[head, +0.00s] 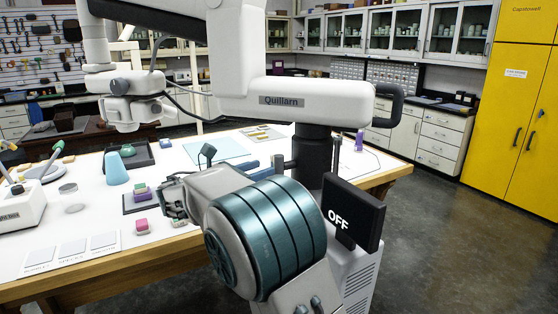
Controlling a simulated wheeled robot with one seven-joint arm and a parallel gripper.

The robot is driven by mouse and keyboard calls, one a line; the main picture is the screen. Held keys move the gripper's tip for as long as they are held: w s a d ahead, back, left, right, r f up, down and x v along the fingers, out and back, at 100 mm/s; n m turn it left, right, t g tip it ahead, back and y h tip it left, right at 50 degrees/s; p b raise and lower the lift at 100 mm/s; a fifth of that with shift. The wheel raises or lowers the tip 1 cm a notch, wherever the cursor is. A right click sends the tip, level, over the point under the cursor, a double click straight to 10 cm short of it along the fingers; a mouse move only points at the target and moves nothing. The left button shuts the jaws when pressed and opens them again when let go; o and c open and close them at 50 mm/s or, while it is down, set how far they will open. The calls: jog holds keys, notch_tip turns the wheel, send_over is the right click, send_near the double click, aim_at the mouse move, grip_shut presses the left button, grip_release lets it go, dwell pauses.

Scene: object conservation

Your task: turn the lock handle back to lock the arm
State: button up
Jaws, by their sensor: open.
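A white jointed stand arm labelled Quillarn (290,100) reaches over the worktable from a dark column (312,150). A black loop handle (397,93) sticks out at its right end. A small dark lever (207,151) and a short dark post (278,165) show lower down, near the column. I cannot tell which of these is the lock handle. A black display reading OFF (352,212) stands below the column. My gripper (172,197) is open over the table, left of my arm's thick teal-banded joint. It is small and partly hidden, and looks apart from the stand's handles.
Yellow cabinets (510,110) stand at the right. The floor right of the table is clear.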

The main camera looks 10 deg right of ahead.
aim_at(279, 162)
jog(key=p+x, duration=0.1)
jog(key=x, duration=0.6)
jog(key=shift+d, duration=0.15)
jog(key=c, duration=0.9)
